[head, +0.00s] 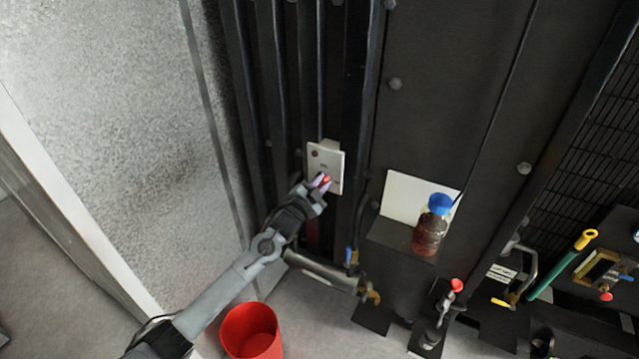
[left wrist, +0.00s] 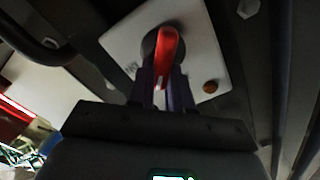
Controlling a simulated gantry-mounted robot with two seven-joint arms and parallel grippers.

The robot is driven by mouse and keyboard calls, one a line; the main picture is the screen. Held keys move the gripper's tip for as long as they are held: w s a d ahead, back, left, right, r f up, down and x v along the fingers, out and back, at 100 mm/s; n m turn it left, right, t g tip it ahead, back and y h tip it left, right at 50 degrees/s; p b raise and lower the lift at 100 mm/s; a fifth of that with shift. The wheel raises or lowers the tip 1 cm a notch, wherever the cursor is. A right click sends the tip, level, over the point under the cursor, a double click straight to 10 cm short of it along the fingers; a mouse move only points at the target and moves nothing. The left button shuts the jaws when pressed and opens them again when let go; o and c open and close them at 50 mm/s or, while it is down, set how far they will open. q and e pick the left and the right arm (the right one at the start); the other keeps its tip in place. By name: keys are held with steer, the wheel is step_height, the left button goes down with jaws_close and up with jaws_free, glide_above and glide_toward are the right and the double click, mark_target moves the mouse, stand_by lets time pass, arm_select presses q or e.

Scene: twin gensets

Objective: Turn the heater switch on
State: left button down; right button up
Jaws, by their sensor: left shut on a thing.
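The heater switch is a red rotary handle (left wrist: 167,50) on a pale plate (head: 325,160) fixed to the dark ribbed machine wall. The plate also shows in the left wrist view (left wrist: 205,50), with a small amber-brown round lamp (left wrist: 210,87) on it. My left gripper (head: 322,183) is at the lower part of the plate, its fingers closed around the red handle. In the left wrist view the fingers (left wrist: 165,85) hold the near end of the handle, and the handle points along the gripper's line. The fingers partly hide the handle in the head view. My right gripper is not in view.
A red bucket (head: 252,333) stands on the floor below my left arm. A brown bottle with a blue cap (head: 430,228) sits on a ledge to the right. A grey cylinder with pipework (head: 322,272) is below the plate. Valves and a green-handled lever (head: 560,265) are at far right.

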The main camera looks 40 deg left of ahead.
arm_select(q)
steer(key=m, duration=0.3)
steer(key=f+m, duration=0.1)
steer(key=m, duration=0.2)
steer(key=m+b, duration=0.1)
steer(key=m, duration=0.2)
steer(key=shift+d+f, duration=0.25)
steer(key=shift+f, duration=0.05)
steer(key=shift+m, duration=0.4)
steer(key=c, duration=1)
jaws_free()
steer(key=shift+w, duration=0.1)
steer(key=shift+c, duration=0.2)
steer(key=shift+r, duration=0.1)
